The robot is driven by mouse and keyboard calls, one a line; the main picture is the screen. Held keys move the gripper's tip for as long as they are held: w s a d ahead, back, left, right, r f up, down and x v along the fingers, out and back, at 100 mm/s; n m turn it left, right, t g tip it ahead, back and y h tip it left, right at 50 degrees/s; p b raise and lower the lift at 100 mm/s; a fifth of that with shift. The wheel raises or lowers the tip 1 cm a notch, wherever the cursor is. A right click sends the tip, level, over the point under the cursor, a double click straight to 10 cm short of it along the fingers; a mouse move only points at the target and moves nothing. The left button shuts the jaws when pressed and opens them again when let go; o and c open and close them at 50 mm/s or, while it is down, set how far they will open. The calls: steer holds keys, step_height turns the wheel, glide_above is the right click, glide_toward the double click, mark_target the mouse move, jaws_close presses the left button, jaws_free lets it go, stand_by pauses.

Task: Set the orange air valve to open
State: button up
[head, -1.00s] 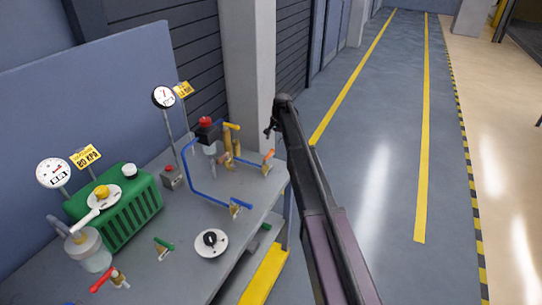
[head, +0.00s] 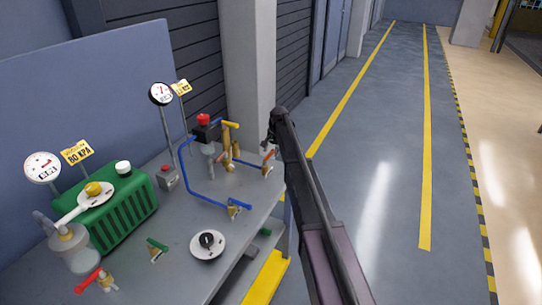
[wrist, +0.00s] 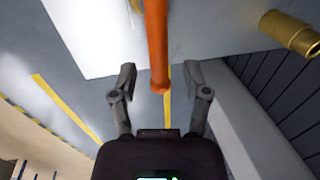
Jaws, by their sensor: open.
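The orange air valve (head: 268,156) stands on a brass body near the right end of the grey bench. Its handle (wrist: 157,40) runs down from the top of the wrist view, and its free end lies between my two fingers in that picture. My gripper (wrist: 160,76) is open, with one finger on each side of the handle end and a visible gap on both sides. In the head view my gripper (head: 269,141) is small and dark, just above the orange handle. Whether a finger touches the handle there I cannot tell.
The bench (head: 190,255) also carries a blue-handled valve (head: 235,208), yellow-topped brass fittings (head: 228,135), a round dial with a black knob (head: 207,243), a green unit (head: 125,210) and gauges. A grey pillar (head: 248,70) stands behind. The floor to the right is clear.

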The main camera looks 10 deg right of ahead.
steer(key=shift+f, duration=0.25)
jaws_close()
steer(key=shift+d, duration=0.1)
